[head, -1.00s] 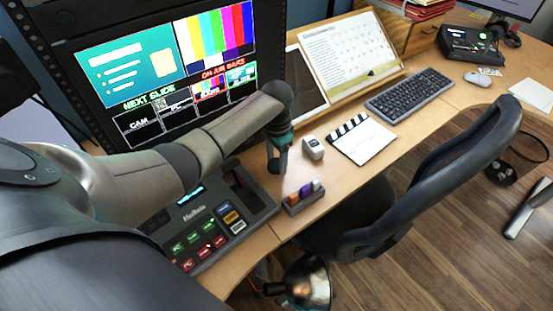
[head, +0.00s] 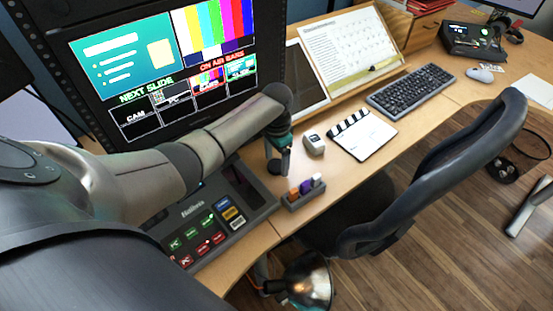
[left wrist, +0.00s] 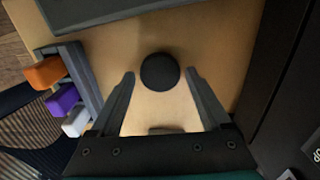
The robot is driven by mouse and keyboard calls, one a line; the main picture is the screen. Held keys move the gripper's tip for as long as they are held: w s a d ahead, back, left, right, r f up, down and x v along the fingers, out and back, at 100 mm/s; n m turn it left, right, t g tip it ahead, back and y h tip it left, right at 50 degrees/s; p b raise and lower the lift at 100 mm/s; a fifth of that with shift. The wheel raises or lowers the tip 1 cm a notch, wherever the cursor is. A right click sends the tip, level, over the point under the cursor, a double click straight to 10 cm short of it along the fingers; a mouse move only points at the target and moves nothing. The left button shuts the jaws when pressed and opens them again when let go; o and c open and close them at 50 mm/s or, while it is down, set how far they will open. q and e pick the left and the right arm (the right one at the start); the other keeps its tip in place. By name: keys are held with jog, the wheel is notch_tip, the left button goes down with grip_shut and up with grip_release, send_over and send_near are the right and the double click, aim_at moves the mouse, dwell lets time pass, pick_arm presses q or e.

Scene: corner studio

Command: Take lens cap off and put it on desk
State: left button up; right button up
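A round black disc, which looks like the lens cap (left wrist: 160,71), lies flat on the desk (left wrist: 215,45) in the left wrist view. My left gripper (left wrist: 160,75) is open, with one finger on each side of the disc and a gap on both sides. In the head view my left gripper (head: 284,165) points down over the desk, with the dark lens cap (head: 273,168) just beside its fingers. No camera or lens that the cap fits is clearly in view. My right gripper is not in view.
A small holder with orange, purple and white blocks (head: 304,193) stands close by. A switcher panel (head: 215,225) is at left, a small grey box (head: 313,143) and a clapperboard (head: 362,136) at right. The monitor rack (head: 165,70) stands behind. A chair (head: 440,180) is in front.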

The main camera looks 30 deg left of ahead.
pick_arm(q)
jog(key=shift+o, duration=0.8)
notch_tip(320, 180, up, 15)
jog(key=p, duration=0.5)
jog(key=shift+r, duration=0.15)
